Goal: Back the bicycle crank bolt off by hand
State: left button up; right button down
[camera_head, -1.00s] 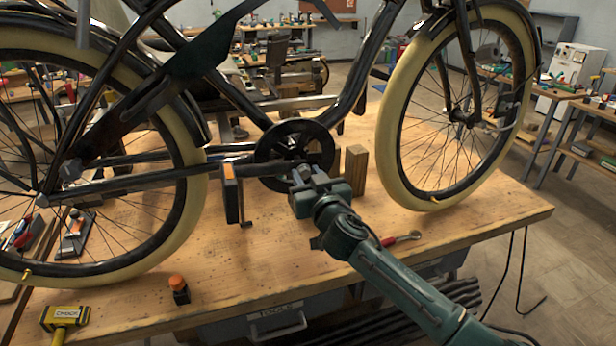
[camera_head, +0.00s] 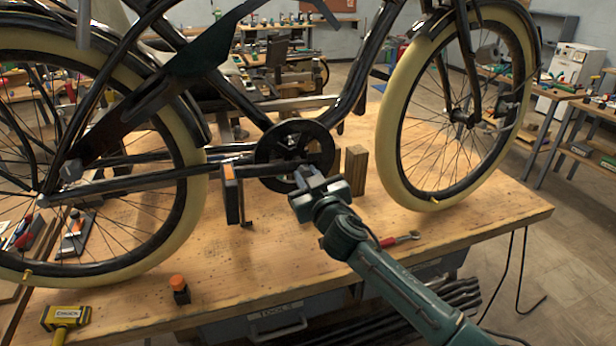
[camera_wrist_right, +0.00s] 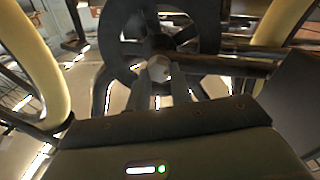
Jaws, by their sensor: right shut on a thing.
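The bicycle stands upright on the wooden workbench (camera_head: 330,250), with its black chainring (camera_head: 268,150) near the middle. The crank arm (camera_head: 255,172) points left, toward the orange-edged pedal (camera_head: 232,195). The crank bolt (camera_wrist_right: 159,66) shows as a pale round head at the crank's center in the right wrist view; in the head view my gripper mostly hides it. My right gripper (camera_head: 303,174) reaches in from the lower right and is shut on the bolt. Its two fingers (camera_wrist_right: 160,76) lie on either side of the head in the right wrist view. My left gripper is not in view.
A wooden block (camera_head: 356,170) stands right of the chainring. A red-handled wrench (camera_head: 400,240) lies beneath my right forearm. The bench front is otherwise mostly clear.

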jog(key=n, duration=0.3)
jog(key=shift+n, duration=0.4)
jog(key=n+p, duration=0.1)
jog(key=n, duration=0.2)
jog(key=shift+a+n, duration=0.1)
jog(key=shift+n, duration=0.2)
jog(key=n, duration=1.1)
jog(key=shift+n, duration=0.4)
jog(key=n, duration=0.5)
jog(key=shift+n, duration=0.4)
jog(key=c, duration=1.3)
grip_release()
jog(key=shift+o, duration=0.3)
jog(key=shift+f, duration=0.2)
jog(key=shift+w+f, duration=0.1)
